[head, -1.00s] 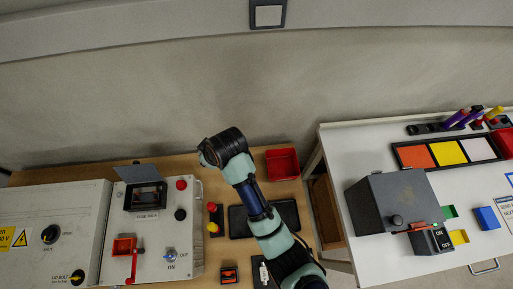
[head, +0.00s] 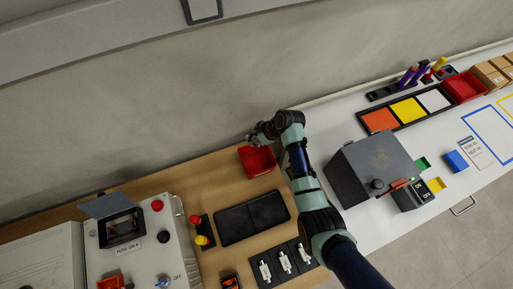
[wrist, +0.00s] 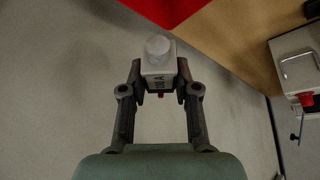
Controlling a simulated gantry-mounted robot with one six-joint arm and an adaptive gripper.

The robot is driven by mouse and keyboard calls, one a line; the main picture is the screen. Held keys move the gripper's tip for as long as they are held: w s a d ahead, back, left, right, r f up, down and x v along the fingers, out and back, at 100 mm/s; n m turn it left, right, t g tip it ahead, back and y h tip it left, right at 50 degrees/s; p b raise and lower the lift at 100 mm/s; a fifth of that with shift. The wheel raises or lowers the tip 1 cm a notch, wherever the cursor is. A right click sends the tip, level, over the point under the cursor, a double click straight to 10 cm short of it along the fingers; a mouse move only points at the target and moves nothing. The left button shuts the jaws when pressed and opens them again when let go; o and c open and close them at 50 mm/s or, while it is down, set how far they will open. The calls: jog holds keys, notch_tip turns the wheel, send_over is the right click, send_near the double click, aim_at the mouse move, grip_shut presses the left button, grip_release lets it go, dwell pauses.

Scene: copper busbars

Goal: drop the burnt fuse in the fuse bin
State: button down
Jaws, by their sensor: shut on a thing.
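My gripper (wrist: 158,80) is shut on a white block-shaped fuse (wrist: 158,64) with a round pale end, part of an "A" rating label and a small red mark. The red fuse bin (head: 257,162) stands on the wooden table in the head view, and its red edge (wrist: 166,8) crosses the top of the wrist view. In the head view my gripper (head: 254,139) is raised at the bin's back edge. The fuse there is too small to make out. In the wrist view the fuse appears over grey ground, apart from the red edge.
A grey panel (head: 147,257) with an open-lidded fuse holder (head: 121,229) stands at left. A black tray (head: 232,227) and a rack with white fuses (head: 285,262) lie in front of the bin. A dark grey box (head: 372,166) stands on the white table at right.

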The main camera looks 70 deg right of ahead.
notch_tip(320, 180, down, 6)
jog(key=b, duration=0.5)
jog(key=shift+r, duration=0.2)
jog(key=c, duration=0.8)
grip_release()
jog(key=shift+o, duration=0.2)
jog(key=v, duration=1.2)
